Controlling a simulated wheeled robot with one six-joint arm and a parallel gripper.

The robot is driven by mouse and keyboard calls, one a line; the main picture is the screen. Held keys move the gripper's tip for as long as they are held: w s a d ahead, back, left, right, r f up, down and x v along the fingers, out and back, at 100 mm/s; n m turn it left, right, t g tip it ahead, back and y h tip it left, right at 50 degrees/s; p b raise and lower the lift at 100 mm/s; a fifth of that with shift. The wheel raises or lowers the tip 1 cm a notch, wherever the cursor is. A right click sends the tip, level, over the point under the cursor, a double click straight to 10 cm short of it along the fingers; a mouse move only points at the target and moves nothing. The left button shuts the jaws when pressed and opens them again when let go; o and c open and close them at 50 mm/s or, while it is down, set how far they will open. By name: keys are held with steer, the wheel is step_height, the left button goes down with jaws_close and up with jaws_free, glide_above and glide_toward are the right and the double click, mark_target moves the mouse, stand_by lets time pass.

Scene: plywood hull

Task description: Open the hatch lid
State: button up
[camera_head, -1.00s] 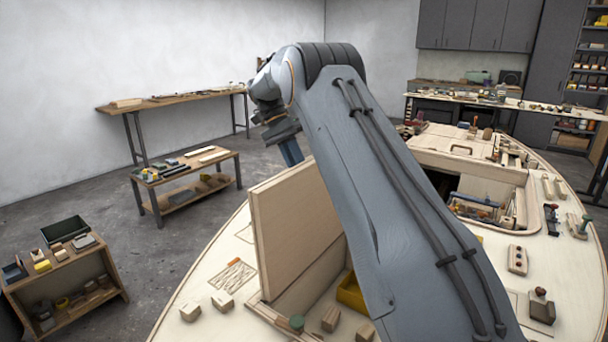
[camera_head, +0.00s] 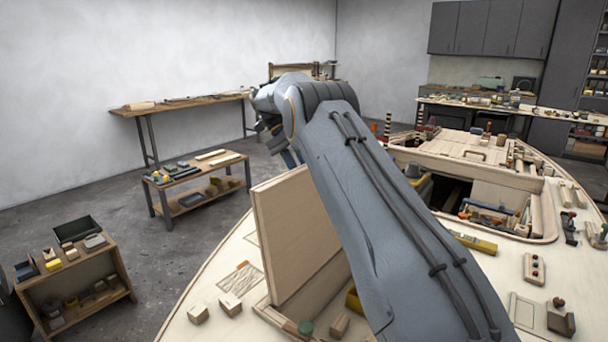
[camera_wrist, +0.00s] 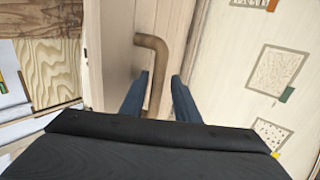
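The hatch lid (camera_head: 292,240) is a pale wooden panel standing steeply up from the deck in the head view, with the opening on its right. My gripper (camera_head: 290,157) is at the lid's far upper side, mostly hidden by my arm. In the wrist view a brown bent bar handle (camera_wrist: 154,52) is on the lid face (camera_wrist: 112,45). My gripper (camera_wrist: 160,88) has its fingers apart on either side of the handle, with small gaps showing. Whether either finger touches it is not clear.
The pale deck (camera_head: 215,295) holds small wooden blocks (camera_head: 230,304) near the lid. A yellow bin (camera_head: 354,300) sits in the opening, partly behind my arm. A second larger opening (camera_head: 455,190) lies to the right. A low bench (camera_head: 165,208) stands left across free floor.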

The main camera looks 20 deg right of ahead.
steer(key=shift+r, duration=0.4)
